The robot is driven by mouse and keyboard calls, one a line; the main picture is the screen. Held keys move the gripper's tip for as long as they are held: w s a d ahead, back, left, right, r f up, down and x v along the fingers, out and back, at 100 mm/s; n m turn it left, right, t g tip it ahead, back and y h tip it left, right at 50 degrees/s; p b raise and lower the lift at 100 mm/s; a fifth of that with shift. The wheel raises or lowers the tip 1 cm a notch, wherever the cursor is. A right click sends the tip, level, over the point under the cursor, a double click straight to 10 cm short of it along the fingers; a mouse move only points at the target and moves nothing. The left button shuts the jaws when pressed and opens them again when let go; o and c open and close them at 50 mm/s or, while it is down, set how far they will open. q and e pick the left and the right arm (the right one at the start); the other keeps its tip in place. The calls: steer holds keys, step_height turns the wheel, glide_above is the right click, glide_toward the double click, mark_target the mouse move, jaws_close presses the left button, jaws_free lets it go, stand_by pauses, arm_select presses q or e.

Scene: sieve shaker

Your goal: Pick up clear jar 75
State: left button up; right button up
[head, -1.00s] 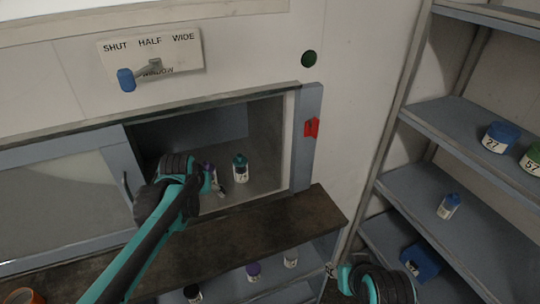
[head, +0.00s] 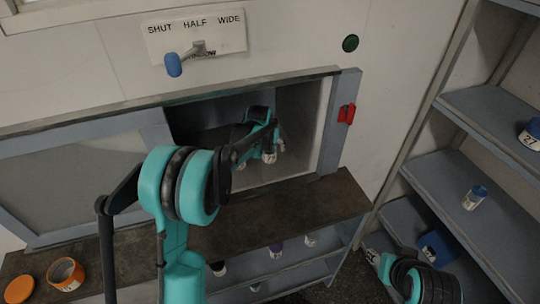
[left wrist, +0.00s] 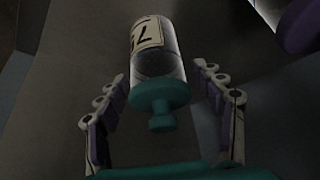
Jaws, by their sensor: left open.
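Clear jar 75 (left wrist: 158,65) shows in the left wrist view, with a teal lid and knob and a pale label. My left gripper (left wrist: 163,82) is open, with one finger on each side of the jar; whether they touch it I cannot tell. In the head view my left gripper (head: 264,146) is inside the window opening, and a small jar part (head: 269,157) shows below it, mostly hidden by the gripper. My right gripper (head: 374,258) is at the lower right, its jaws too small to judge.
A purple-lidded jar (left wrist: 302,25) stands close by at the upper right of the left wrist view. The window frame (head: 338,125) and sliding pane (head: 85,185) bound the opening. An orange open container (head: 66,273) sits on the dark ledge. Shelves (head: 470,190) stand at right.

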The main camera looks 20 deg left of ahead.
arm_select(q)
steer(key=shift+x, duration=0.85)
steer(key=shift+s+r, duration=0.1)
steer(key=c, duration=1.4)
